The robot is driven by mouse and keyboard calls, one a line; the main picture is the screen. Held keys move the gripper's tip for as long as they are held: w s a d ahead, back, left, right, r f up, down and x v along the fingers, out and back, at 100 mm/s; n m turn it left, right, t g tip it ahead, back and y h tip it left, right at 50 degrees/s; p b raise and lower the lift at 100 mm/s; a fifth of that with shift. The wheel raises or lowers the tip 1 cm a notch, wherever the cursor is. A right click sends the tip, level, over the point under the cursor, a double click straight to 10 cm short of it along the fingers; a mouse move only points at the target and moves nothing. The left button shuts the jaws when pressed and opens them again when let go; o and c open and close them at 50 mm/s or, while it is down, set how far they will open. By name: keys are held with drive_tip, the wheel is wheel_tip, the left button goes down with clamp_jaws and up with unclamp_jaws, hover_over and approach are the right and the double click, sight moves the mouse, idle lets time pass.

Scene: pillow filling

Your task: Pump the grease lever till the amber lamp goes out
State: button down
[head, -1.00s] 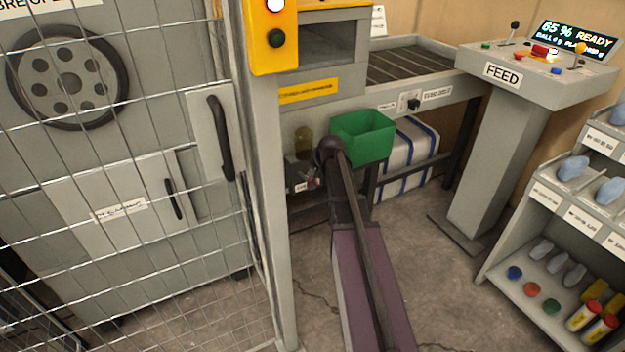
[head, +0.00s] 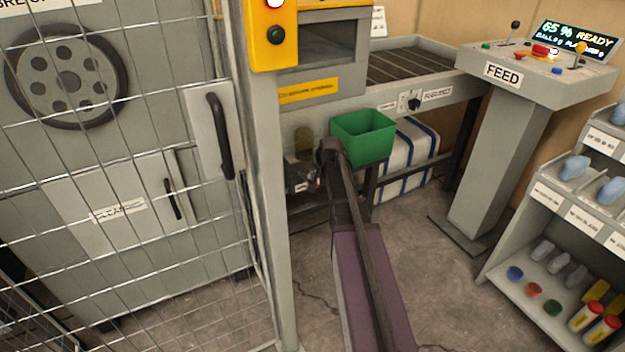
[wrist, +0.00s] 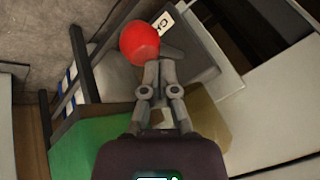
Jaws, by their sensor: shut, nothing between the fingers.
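The grease lever's red ball knob (wrist: 140,43) fills the upper middle of the wrist view. My gripper (wrist: 161,66) is shut and empty, with its fingertips close to the knob's lower right side; I cannot tell whether they touch. A grey labelled box (wrist: 168,45) lies behind the knob. In the head view the grease unit (head: 298,178) sits low under the machine, with a dull amber reservoir (head: 304,142) above it. My wrist hides part of the unit. I cannot make out the amber lamp for certain in either view.
A green bin (head: 363,137) hangs just right of my wrist, and its side shows close below the fingers in the wrist view. A machine post (head: 278,200) and wire guard (head: 130,250) stand left. A feed console (head: 530,75) and parts rack (head: 560,215) stand right.

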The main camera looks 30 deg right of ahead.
drive_tip(key=shift+s+f+b, duration=0.25)
drive_tip(key=shift+f+b, duration=0.75)
drive_tip(key=shift+f, duration=0.05)
drive_tip(key=shift+s+f+b, duration=0.25)
drive_tip(key=shift+f+b, duration=0.75)
idle(3.0)
idle(0.6)
drive_tip(key=shift+w+r+p, duration=0.25)
drive_tip(key=shift+r+p, duration=0.75)
drive_tip(key=shift+w+r+p, duration=0.3)
drive_tip(key=shift+r+p, duration=0.75)
drive_tip(key=shift+w+r+p, duration=0.25)
drive_tip(key=shift+r+p, duration=0.75)
